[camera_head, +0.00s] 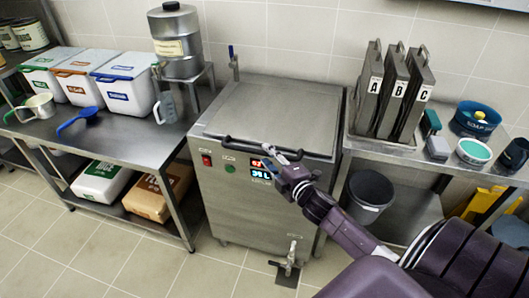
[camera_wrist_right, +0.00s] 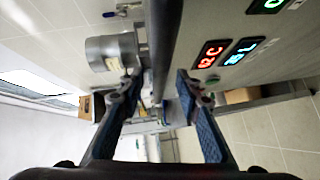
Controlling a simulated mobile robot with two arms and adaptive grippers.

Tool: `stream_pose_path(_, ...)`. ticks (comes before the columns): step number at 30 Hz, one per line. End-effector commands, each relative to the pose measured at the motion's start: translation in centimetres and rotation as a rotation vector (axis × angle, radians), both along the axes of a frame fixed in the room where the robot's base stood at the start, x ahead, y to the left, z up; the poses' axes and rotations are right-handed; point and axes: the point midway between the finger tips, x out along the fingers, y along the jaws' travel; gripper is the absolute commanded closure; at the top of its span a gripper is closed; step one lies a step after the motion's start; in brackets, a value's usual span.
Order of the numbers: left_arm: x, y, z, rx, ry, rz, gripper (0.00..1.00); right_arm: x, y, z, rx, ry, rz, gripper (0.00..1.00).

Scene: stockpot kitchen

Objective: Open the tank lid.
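The steel tank (camera_head: 240,195) stands between two tables with its flat lid (camera_head: 265,115) shut. A dark bar handle (camera_head: 235,143) runs along the lid's front edge. In the right wrist view the bar (camera_wrist_right: 157,45) runs down between my fingertips. My right gripper (camera_head: 270,157) is at the right part of the handle, above the red digital display (camera_head: 260,168). In the wrist view the right gripper's two fingers (camera_wrist_right: 159,85) are apart, one on each side of the bar. I cannot tell whether either finger touches it. My left gripper is not in view.
The left table (camera_head: 130,140) holds lidded bins, scoops and a steel urn (camera_head: 178,40). On the right stand lettered panels (camera_head: 390,90) in a rack, tubs and a brush. A grey bin (camera_head: 370,190) is beside the tank. A tap (camera_head: 290,258) sticks out low in front.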

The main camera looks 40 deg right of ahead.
Motion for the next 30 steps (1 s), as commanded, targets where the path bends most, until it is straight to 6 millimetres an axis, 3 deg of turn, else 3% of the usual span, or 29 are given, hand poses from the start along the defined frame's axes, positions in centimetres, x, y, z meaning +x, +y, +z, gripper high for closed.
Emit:
stream_pose_path(6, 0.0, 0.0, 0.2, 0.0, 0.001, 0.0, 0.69, 2.2, -0.3, -0.3, 0.001, 0.0, -0.001, 0.68)
stream_pose_path(17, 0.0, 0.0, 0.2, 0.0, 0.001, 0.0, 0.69, 2.7, -0.3, -0.4, 0.001, 0.001, -0.001, 0.68)
stream_pose_path(26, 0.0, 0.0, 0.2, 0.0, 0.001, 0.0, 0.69, 2.6, -0.3, -0.5, 0.001, 0.001, -0.001, 0.99)
stream_pose_path(30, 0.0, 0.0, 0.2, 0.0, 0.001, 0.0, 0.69, 2.6, -0.3, -0.5, 0.001, 0.002, -0.001, 1.0)
